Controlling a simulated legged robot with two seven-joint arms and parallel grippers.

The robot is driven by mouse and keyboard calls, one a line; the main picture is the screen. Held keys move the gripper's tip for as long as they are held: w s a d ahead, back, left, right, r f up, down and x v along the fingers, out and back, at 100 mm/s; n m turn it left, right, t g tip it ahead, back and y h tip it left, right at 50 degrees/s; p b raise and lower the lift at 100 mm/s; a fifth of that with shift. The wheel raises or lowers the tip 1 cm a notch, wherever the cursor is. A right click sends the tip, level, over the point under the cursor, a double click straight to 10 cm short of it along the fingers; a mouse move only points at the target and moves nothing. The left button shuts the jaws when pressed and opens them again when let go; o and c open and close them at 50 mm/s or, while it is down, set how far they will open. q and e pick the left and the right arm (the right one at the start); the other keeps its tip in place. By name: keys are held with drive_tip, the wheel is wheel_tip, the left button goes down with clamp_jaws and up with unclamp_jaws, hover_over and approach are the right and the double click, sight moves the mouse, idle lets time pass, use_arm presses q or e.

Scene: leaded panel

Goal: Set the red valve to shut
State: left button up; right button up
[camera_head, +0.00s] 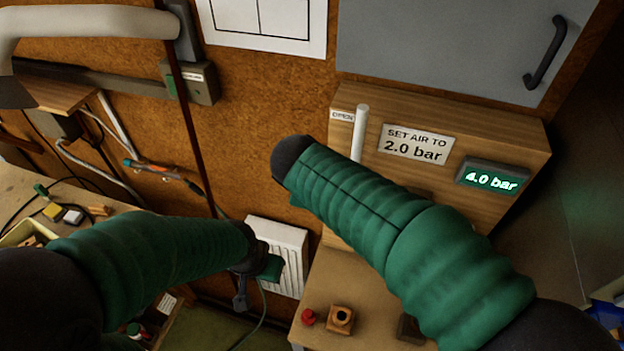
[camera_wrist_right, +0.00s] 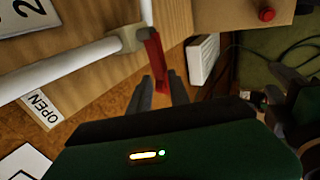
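The red valve's lever (camera_wrist_right: 156,62) shows in the right wrist view at a grey fitting (camera_wrist_right: 130,38) on the white pipe (camera_wrist_right: 70,68). The lever points roughly across this pipe. My right gripper (camera_wrist_right: 160,82) is open, its two dark fingers on either side of the lever's free end; I cannot tell whether they touch it. In the head view my right arm hides the valve and its own gripper; only the pipe's upper part (camera_head: 360,130) shows. My left gripper (camera_head: 243,296) hangs low before the white ribbed panel (camera_head: 284,258), its fingers too unclear to judge.
The wooden board carries an OPEN label (camera_head: 342,116), a "SET AIR TO 2.0 bar" sign (camera_head: 416,146) and a display (camera_head: 491,180) reading 4.0 bar. A red knob (camera_head: 308,316) and wooden block (camera_head: 341,319) sit on the bench below. A grey cabinet (camera_head: 430,50) hangs above.

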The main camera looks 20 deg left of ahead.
drive_tip(key=b+v, duration=0.2)
drive_tip(key=v, duration=1)
drive_tip(key=shift+r, duration=0.1)
